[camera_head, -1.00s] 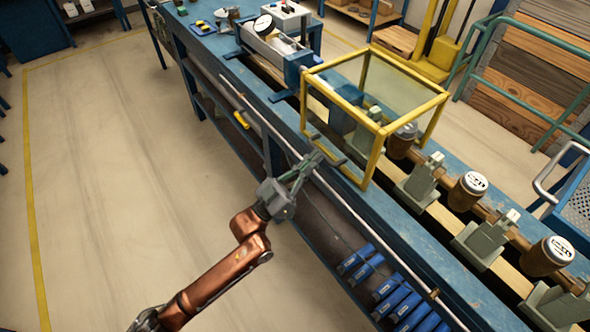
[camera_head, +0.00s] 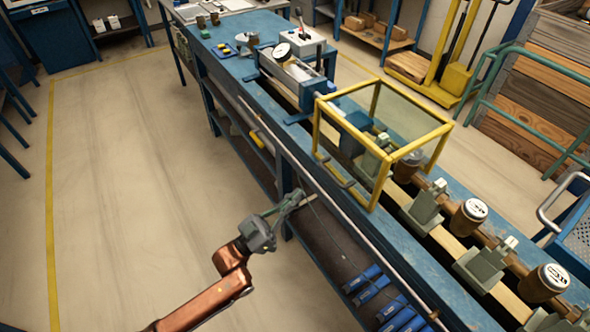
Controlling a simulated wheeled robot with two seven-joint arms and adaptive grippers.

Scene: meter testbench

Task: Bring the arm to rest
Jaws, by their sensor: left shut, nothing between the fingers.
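My left gripper (camera_head: 297,198) is at the end of the copper-coloured left arm (camera_head: 207,302), which comes in from the bottom left. It is shut and empty. It hangs over the aisle side of the blue testbench (camera_head: 275,137), near the long pale rail (camera_head: 352,222) along the bench's front edge. I cannot tell whether the fingertips touch the rail. A thin dark line hangs below the fingertips. My right gripper is not in view.
A yellow-framed guard box (camera_head: 379,147) stands on the bench. Brown meters (camera_head: 468,216) and grey-green clamps (camera_head: 424,204) line the bench to its right. Blue items (camera_head: 372,289) lie on the lower shelf. The floor (camera_head: 140,170) left of the bench is clear.

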